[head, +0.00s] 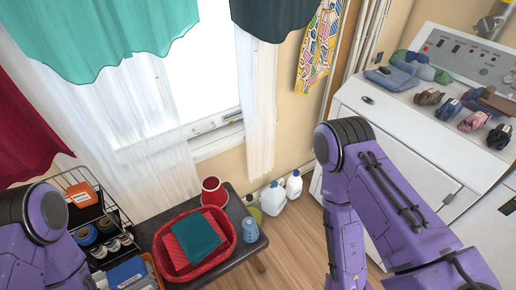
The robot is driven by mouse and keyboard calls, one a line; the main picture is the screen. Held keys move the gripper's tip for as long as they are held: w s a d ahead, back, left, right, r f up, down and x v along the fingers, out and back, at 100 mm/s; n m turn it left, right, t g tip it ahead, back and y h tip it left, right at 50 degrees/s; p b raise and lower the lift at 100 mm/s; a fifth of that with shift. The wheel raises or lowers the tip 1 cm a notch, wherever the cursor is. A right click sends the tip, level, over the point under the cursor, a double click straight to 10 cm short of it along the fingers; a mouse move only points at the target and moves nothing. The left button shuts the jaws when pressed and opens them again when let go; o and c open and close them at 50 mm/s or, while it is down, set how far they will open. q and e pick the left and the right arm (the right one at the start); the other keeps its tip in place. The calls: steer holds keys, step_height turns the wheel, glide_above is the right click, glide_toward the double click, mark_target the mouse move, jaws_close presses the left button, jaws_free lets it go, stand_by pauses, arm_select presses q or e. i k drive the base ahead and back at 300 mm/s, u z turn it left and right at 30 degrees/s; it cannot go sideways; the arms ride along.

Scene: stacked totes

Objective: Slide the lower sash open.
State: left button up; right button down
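The window (205,75) is in the upper left of the head view, bright white and seen at a slant from above. The bottom rail of its lower sash (212,122) shows just above the sill (218,142), with small hardware on it. I cannot tell whether any gap is open beneath the rail. Sheer white curtains (150,130) hang over the left part and at the right edge (260,100). Both purple arms show, left at the lower left and right at the lower right, but neither gripper is in view.
A dark bench (257,247) below the window holds a red basket (232,243) with folded cloths, a red container (214,191) and a blue bottle (250,229). Jugs (273,198) stand on the floor. A wire rack (77,178) is left; white machines (400,165) are right.

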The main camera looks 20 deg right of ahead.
mark_target(192, 130)
steer(key=u, duration=0.2)
steer(key=k, duration=0.1)
steer(key=z, duration=0.9)
steer(key=i, duration=0.85)
steer(key=z, duration=0.5)
